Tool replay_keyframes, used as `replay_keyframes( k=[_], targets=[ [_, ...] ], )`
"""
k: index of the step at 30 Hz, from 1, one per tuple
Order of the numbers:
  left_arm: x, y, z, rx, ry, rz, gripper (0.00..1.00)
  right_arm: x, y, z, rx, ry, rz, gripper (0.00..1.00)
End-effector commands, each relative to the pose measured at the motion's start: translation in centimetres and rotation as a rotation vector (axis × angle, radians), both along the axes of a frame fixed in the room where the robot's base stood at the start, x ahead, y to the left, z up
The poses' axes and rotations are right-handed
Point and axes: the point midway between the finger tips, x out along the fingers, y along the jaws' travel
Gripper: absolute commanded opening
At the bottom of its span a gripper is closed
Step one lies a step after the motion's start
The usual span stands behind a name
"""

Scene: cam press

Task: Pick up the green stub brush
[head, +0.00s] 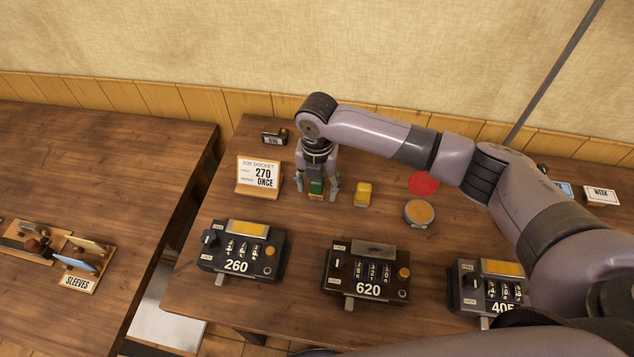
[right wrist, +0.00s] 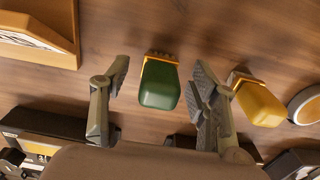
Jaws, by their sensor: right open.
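The green stub brush (head: 316,187) stands on the right-hand wooden table, between the job docket and a yellow stub brush. My right gripper (head: 318,190) is over it with its fingers pointing down on either side. In the right wrist view the green brush (right wrist: 160,84) shows its green body and tan bristle edge between the two open fingers (right wrist: 158,82). Gaps show on both sides, so the fingers look apart from it. The right finger is close to the yellow stub brush (right wrist: 258,100), which also shows in the head view (head: 363,194). My left gripper is not in view.
The job docket stand (head: 258,176) is left of the gripper. A red disc (head: 424,183) and a round tin (head: 419,213) lie to the right. Numbered press units 260 (head: 237,266), 620 (head: 368,290) and 405 (head: 503,307) line the near side. A second table (head: 90,160) stands left.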

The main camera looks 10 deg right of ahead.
Motion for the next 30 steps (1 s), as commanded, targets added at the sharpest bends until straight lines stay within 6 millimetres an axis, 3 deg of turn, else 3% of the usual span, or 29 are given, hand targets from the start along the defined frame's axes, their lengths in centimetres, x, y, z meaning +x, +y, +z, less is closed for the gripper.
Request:
replay_keyframes(
  k=[4,11,30],
  targets=[
    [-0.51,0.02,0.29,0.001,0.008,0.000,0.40,0.02,0.01,-1.11,-0.001,-0.002,0.001,0.55],
    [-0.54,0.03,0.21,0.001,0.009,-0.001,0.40,0.03,0.02,-1.25,-0.001,-0.002,0.001,0.54],
    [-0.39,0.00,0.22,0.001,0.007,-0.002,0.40,0.03,0.03,-1.20,-0.001,-0.002,0.001,0.12]
  ],
)
